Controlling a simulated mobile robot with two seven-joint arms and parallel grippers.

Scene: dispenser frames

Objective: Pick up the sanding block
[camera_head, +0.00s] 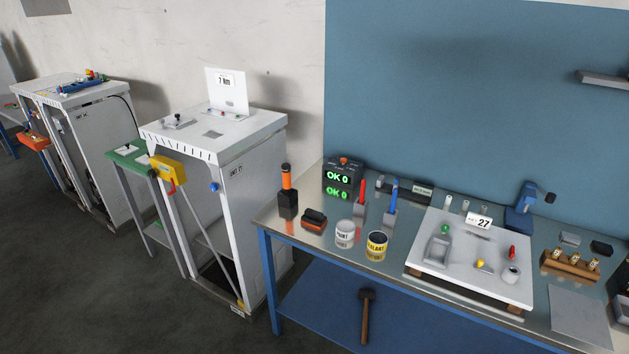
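A small block with a dark rounded top and an orange lower part (313,222) lies on the metal workbench (326,258), near its left end. It looks like the sanding block, though it is small in the picture. It sits just right of a black holder with an orange-handled tool (287,195) and left of the white paint can (345,233). Nothing covers it. Neither of my grippers is in view.
A yellow sealant can (377,245), red and blue tools in holders (390,203) and a green-lit display box (341,176) stand nearby. A white fixture plate (462,284) fills the bench's middle. A white cabinet (240,205) stands close left. A hammer (367,315) is below the benchtop.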

